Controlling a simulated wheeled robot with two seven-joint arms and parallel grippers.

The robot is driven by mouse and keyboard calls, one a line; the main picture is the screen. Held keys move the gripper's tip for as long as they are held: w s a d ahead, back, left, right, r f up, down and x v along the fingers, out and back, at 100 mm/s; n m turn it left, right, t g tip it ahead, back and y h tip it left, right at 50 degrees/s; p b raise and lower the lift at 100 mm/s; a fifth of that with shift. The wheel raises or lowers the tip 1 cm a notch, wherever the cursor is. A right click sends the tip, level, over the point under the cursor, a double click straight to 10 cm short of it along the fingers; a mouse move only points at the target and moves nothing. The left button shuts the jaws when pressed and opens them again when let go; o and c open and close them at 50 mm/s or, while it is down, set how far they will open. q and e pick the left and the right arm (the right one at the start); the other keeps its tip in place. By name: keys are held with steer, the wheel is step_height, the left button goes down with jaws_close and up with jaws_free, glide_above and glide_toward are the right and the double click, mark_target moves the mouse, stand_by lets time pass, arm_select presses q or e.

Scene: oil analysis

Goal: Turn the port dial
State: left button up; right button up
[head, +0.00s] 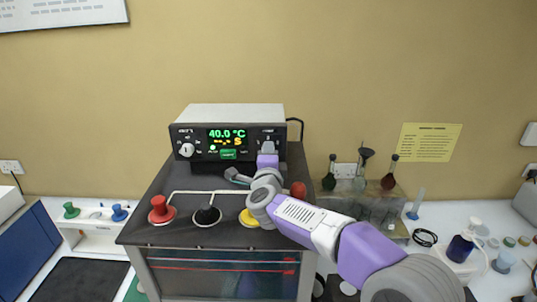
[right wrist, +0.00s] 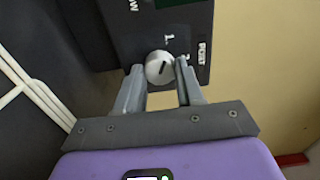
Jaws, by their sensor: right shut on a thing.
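The control unit (head: 227,133) is a grey box with a black front panel and a green display reading 40.0 °C. It stands at the back of a dark-topped bath. The port dial (right wrist: 160,68) is a round light-grey knob with a dark mark, beside the printed word PORT in the right wrist view. My right gripper (right wrist: 159,72) is shut on the port dial, with one finger on each side of it. My left gripper is not in view.
A second white knob (head: 186,150) is at the panel's left end. Red (head: 161,209), black (head: 207,215) and yellow (head: 248,219) stoppers sit along the bath's front. Flasks stand in a rack (head: 385,208) to the right. A white holder (head: 92,220) with green and blue knobs stands left.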

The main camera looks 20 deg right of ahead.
stand_by(0.3)
steer(key=o, duration=1)
steer(key=b+v, duration=0.1)
steer(key=v, duration=0.6)
steer(key=shift+s+a, duration=0.1)
steer(key=shift+s, duration=0.2)
